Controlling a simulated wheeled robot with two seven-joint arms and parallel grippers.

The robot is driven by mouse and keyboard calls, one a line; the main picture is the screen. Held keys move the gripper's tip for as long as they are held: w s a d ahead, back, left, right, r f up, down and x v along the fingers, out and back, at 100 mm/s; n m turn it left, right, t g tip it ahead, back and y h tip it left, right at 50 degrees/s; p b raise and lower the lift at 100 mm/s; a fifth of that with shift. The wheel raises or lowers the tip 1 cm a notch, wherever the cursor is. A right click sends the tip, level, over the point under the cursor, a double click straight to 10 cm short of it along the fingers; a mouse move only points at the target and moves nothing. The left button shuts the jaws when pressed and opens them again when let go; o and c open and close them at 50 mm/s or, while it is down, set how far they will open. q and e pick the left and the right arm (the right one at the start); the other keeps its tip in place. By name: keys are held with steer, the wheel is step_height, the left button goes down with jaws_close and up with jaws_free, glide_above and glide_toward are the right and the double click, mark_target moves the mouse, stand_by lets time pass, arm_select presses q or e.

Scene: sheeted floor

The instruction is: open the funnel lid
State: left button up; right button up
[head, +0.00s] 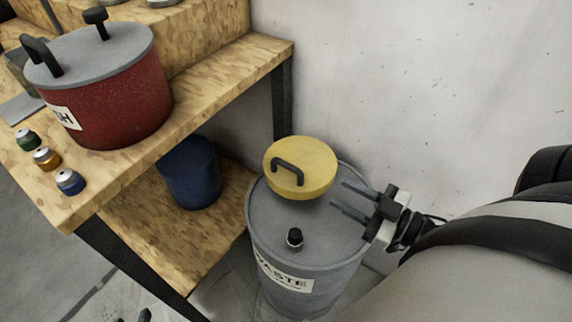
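The funnel lid (301,165) is a yellow round lid with a black handle (287,170) on its left part. It sits closed over the top of a grey waste drum (300,240); the funnel under it is hidden. My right gripper (338,199) comes in from the right, just right of the lid and above the drum top. Its two fingers are apart with nothing between them, and I see a small gap to the lid. My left gripper is not clearly in view; small dark parts at the bottom left edge cannot be made out.
A black-capped bung (294,238) stands on the drum's front top. A wooden bench (215,95) at left holds a red pot (110,95) and several small cans (70,181). A blue bin (190,175) stands on its lower shelf. A grey wall (420,80) is close behind the drum.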

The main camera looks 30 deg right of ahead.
mark_target(276, 159)
steer(key=b+x, duration=0.1)
steer(key=x, duration=1.4)
steer(key=shift+r, duration=0.1)
jaws_close()
